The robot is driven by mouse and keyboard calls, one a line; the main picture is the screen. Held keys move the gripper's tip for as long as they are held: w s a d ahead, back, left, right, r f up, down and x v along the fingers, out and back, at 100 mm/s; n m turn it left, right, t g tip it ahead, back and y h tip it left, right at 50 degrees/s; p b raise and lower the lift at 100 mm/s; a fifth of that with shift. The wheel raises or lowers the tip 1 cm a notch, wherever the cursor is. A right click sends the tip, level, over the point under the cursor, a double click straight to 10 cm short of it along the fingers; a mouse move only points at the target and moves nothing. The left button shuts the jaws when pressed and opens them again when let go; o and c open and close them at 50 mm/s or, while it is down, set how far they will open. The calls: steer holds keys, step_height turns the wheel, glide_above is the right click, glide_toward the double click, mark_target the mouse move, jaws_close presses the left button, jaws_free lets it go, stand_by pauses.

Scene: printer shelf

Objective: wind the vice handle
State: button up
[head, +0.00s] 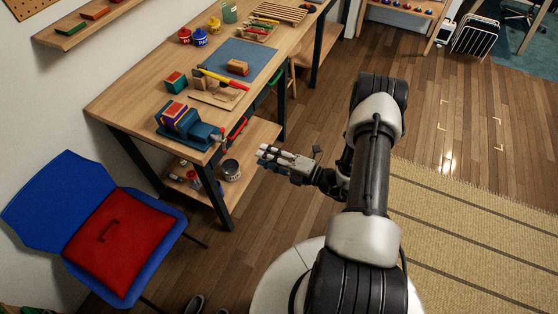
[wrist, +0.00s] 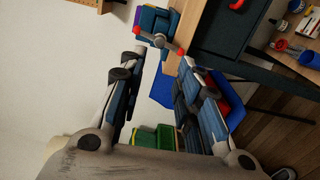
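A blue vice (head: 185,126) is at the near corner of the wooden workbench, with a striped block in or on its jaws. Its handle (head: 222,139) is at the end facing my arm. In the wrist view the vice (wrist: 153,22) is at the top, and its grey bar handle (wrist: 174,47) has red ends and lies slantwise ahead of the fingertips. My gripper (head: 264,155) is to the right of the bench edge, apart from the handle. In the wrist view my gripper (wrist: 161,62) is open with nothing between its fingers.
The workbench (head: 130,95) carries a blue mat (head: 240,58), a hammer, blocks and pots. A low shelf under it holds cans (head: 231,170). A blue chair (head: 50,200) with a red cushion (head: 110,238) stands at left.

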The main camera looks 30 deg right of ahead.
steer(key=shift+v, duration=2)
steer(key=shift+s, duration=0.1)
steer(key=v, duration=1.2)
steer(key=s+a+r+n+g, duration=0.1)
steer(key=a+r+n+g, duration=1.3)
steer(key=r+n, duration=0.65)
steer(key=s+a+r+n+t+h, duration=0.2)
steer(key=s+r+n+h, duration=0.2)
steer(key=n, duration=0.9)
steer(key=s+a+r+n+t+h, duration=0.2)
steer(key=s+r+n+h, duration=0.3)
steer(key=n, duration=0.7)
steer(key=shift+s+a+r+n+h, duration=0.25)
steer(key=shift+a+r+n+h, duration=0.1)
steer(key=shift+r+h, duration=0.5)
